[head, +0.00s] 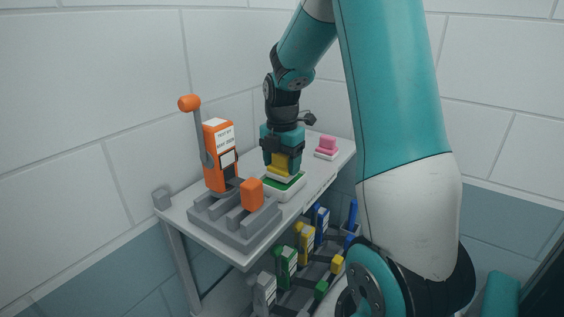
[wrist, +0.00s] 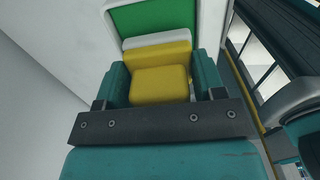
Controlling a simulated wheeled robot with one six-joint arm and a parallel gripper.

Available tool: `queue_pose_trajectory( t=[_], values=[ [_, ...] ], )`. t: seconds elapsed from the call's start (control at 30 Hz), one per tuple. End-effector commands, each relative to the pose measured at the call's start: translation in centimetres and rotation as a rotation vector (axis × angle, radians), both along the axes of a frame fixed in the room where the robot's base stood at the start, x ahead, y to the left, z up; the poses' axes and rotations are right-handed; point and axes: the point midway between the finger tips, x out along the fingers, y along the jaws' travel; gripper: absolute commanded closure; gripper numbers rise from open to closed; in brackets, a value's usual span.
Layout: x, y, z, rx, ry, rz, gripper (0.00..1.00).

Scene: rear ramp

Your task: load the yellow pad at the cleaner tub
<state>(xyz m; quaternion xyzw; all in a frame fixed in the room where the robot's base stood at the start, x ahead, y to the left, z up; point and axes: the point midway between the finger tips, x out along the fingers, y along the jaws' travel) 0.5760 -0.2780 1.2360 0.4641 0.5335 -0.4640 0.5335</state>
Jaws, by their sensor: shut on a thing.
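A yellow pad (head: 281,163) with a whitish layer under it is held in my gripper (head: 282,160). The wrist view shows the yellow pad (wrist: 160,82) between the two teal fingers (wrist: 160,84), with a white edge beyond it. Below the pad is a shallow white tub with a green inside (head: 284,187); the green surface (wrist: 155,20) also shows at the top of the wrist view. The pad is over or in this tub; I cannot tell whether it touches the green. No label on the tub can be read.
An orange device with a lever (head: 220,155) and a grey stepped base (head: 235,221) stand left of the tub on the grey table (head: 310,187). A pink block on a white base (head: 327,147) sits behind right. Coloured holders (head: 305,243) stand on a lower level.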

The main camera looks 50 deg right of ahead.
Motion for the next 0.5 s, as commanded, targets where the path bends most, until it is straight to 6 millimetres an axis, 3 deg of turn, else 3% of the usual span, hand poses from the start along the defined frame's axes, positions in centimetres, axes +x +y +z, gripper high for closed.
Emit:
queue_pose_trajectory(
  t=[0.5],
  values=[
    [0.00,0.00,-0.40,0.000,0.000,0.000,0.56]
  ],
)
